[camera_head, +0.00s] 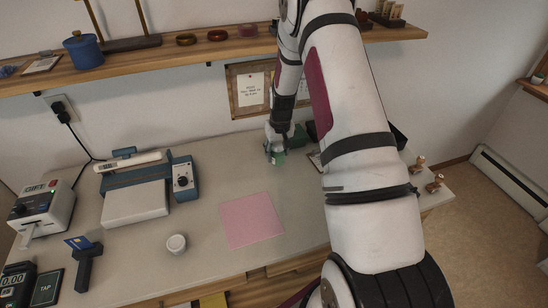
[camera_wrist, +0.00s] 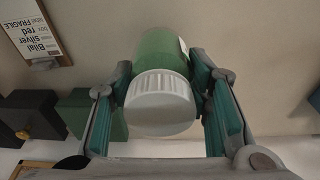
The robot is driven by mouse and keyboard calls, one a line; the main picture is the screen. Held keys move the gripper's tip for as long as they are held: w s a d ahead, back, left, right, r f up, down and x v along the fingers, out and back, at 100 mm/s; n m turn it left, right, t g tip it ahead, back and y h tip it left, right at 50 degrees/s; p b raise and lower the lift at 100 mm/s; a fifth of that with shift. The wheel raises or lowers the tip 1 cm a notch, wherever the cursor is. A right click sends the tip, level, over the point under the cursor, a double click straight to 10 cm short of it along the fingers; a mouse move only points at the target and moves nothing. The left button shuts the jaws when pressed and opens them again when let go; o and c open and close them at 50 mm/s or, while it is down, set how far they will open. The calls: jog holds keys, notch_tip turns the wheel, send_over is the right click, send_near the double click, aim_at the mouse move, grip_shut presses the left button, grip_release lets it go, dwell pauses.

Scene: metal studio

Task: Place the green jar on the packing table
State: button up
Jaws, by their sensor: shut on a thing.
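The green jar (camera_wrist: 160,52) with a white ribbed lid is between the fingers of my gripper (camera_wrist: 164,78) in the wrist view, with the lid toward the camera. My gripper is shut on it. In the head view my gripper (camera_head: 275,150) is over the back of the packing table (camera_head: 205,268), near the wall. A small part of the jar (camera_head: 278,159) shows there, partly hidden by the fingers. I cannot tell whether it touches the table.
A green box (camera_wrist: 88,112) and dark boxes (camera_wrist: 30,115) are near my gripper. A shelf (camera_head: 160,58) runs above.

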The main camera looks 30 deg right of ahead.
aim_at(274, 157)
jog(key=shift+w+a, duration=0.25)
jog(key=shift+w, duration=0.4)
jog(key=shift+f+p, duration=0.35)
jog(key=shift+f, duration=1.45)
jog(key=shift+f, duration=0.1)
jog(key=o, duration=1.3)
jog(key=shift+c, duration=0.2)
